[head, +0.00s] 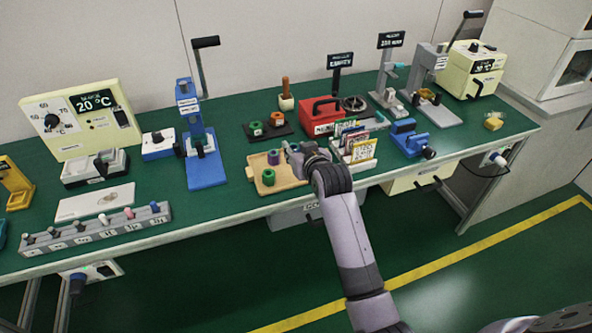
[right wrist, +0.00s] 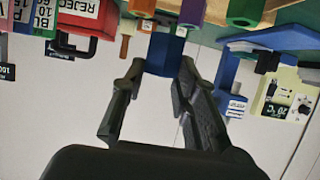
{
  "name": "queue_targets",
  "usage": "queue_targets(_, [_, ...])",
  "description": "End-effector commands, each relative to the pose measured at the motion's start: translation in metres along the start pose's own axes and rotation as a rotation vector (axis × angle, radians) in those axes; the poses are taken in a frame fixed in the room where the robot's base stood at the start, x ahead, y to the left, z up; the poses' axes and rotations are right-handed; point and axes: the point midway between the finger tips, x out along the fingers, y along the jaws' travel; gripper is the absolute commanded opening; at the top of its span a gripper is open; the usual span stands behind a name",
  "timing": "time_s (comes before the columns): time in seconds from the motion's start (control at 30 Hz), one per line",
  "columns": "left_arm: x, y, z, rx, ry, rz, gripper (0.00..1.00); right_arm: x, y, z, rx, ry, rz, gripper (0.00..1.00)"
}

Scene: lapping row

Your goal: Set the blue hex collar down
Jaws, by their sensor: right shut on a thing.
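The blue hex collar (right wrist: 165,54) sits between the fingertips of my right gripper (right wrist: 155,72) in the right wrist view. The fingers are shut on it from both sides. In the head view my right gripper (head: 292,152) is over the right back part of a light wooden tray (head: 287,184) on the green bench, and it largely hides the blue collar. A purple collar (head: 273,157) and a green collar (head: 268,177) stand on the tray. They also show at the top of the right wrist view, purple (right wrist: 192,12) and green (right wrist: 243,12). My left gripper is not in view.
A card rack (head: 358,160) stands close to the right of the tray. A blue press (head: 205,165) stands to its left. Behind it are a dark plate with green and orange collars (head: 277,119) and a red box (head: 322,117). The tray's front middle is bare.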

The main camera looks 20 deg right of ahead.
Motion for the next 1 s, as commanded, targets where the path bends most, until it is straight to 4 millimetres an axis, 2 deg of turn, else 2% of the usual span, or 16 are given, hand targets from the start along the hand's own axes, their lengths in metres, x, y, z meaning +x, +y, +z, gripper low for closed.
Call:
queue_targets(0.03, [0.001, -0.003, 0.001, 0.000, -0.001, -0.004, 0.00, 0.004, 0.000, 0.011, 0.000, -0.003, 0.000, 0.00])
queue_targets(0.27, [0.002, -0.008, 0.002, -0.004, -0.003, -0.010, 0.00, 0.012, 0.000, 0.030, 0.000, 0.000, 0.000, 0.00])
queue_targets(0.5, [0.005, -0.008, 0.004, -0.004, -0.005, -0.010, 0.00, 0.025, 0.000, 0.061, 0.001, 0.000, -0.001, 0.00])
queue_targets(0.97, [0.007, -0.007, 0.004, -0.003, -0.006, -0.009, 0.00, 0.028, 0.000, 0.069, -0.001, 0.001, 0.000, 0.00])
queue_targets(1.0, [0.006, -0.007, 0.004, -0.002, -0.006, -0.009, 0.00, 0.028, 0.000, 0.068, 0.000, 0.001, 0.000, 0.30])
